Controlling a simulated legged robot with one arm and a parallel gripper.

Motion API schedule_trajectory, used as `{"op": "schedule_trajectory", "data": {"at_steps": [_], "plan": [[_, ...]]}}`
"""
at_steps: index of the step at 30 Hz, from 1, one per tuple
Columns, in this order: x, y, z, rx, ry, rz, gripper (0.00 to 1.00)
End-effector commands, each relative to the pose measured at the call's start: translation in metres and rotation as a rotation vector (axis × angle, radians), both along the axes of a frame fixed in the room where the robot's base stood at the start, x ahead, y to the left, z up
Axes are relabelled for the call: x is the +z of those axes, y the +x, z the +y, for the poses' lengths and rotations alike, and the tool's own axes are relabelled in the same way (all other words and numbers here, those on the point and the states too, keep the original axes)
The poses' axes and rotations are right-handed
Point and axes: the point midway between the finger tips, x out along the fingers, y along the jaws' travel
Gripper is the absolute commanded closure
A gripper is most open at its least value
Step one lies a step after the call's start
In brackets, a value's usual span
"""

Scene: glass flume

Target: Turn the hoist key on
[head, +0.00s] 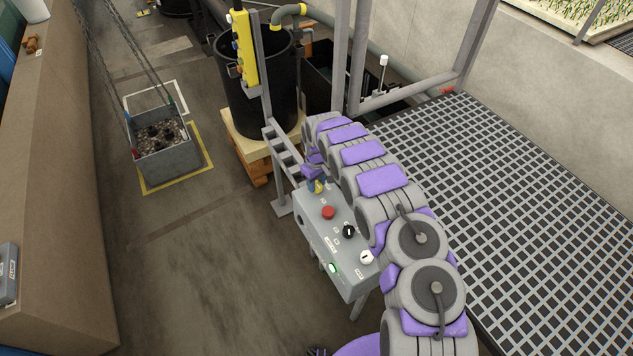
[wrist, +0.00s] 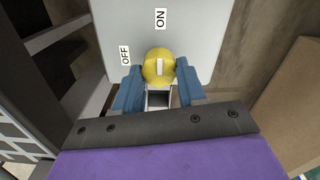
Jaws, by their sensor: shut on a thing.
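The hoist key is a round yellow knob with a white bar (wrist: 159,67) on the face of a grey control box (head: 313,246). In the wrist view the white bar runs up and down, in line with the "ON" label (wrist: 160,18) above it. The "OFF" label (wrist: 125,55) is to the upper left of the knob. My gripper (wrist: 159,78) is shut on the knob, a blue finger on each side. In the head view my gripper (head: 315,186) is at the box's far end, and my arm partly hides it.
The box also carries a red button (head: 328,213), a black knob (head: 349,231), a white knob (head: 367,257) and a lit green lamp (head: 333,267). A yellow pendant (head: 243,47) stands behind it. A chained grey bin (head: 166,158) is at left; a grating (head: 500,190) is at right.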

Motion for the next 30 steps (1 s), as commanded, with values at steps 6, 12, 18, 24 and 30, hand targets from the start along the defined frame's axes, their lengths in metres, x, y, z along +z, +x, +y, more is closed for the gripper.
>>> {"op": "schedule_trajectory", "data": {"at_steps": [6, 12, 18, 24, 30], "plan": [[0.003, 0.003, 0.001, -0.001, 0.004, -0.009, 0.9], [0.002, 0.002, 0.001, -0.001, 0.002, -0.006, 0.43], [0.001, 0.001, 0.0, -0.002, 0.001, -0.003, 0.35], [0.003, 0.001, -0.001, -0.002, 0.001, -0.003, 0.35], [0.019, 0.001, 0.0, -0.003, 0.002, -0.004, 0.35]]}}
